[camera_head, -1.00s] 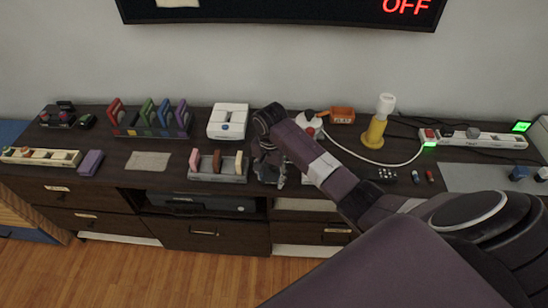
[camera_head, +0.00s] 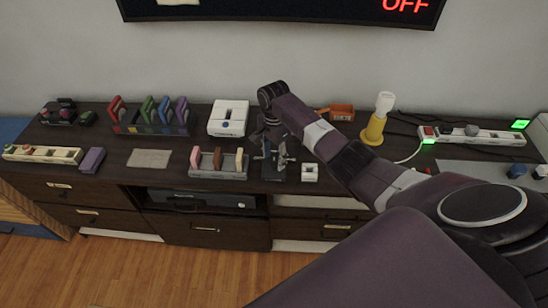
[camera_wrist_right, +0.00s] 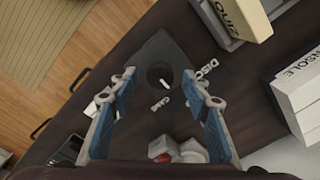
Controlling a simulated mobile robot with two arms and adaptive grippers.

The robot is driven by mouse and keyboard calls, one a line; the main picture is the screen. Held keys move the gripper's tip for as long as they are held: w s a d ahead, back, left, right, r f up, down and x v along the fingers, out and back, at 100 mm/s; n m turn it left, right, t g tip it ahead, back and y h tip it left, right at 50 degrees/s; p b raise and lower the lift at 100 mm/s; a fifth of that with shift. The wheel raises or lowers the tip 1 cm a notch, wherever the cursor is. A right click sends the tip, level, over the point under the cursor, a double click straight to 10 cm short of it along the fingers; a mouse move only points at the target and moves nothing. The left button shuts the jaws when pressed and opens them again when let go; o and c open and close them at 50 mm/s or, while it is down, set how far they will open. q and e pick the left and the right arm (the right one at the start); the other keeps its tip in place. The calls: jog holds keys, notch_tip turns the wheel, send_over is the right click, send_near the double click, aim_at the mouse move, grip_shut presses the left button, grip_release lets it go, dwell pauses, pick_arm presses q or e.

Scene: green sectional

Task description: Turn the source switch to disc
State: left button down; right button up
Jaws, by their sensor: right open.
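The source switch (camera_wrist_right: 160,74) is a round black knob with a white pointer mark on a dark square plate (camera_wrist_right: 150,52). My right gripper (camera_wrist_right: 163,88) is open, pointing down above the switch, with one blue-padded finger on each side of the knob in the picture. I cannot tell whether they touch it. It also shows in the head view (camera_head: 272,157). My left gripper is in neither view.
A rack with several upright pieces (camera_head: 218,174) stands just left of the switch. A white console box (camera_head: 228,118) stands behind to the left. A yellow lamp (camera_head: 375,130) stands farther right.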

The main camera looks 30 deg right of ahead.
jog(key=shift+f, duration=0.3)
jog(key=c, duration=1.2)
jog(key=shift+o, duration=0.2)
jog(key=shift+r, duration=0.1)
jog(key=n+p, duration=0.2)
jog(key=n, duration=0.1)
jog(key=shift+n, duration=0.3)
jog(key=shift+n+p, duration=0.45)
jog(key=shift+n, duration=0.75)
jog(key=shift+n+p, duration=0.3)
jog(key=shift+n, duration=1.1)
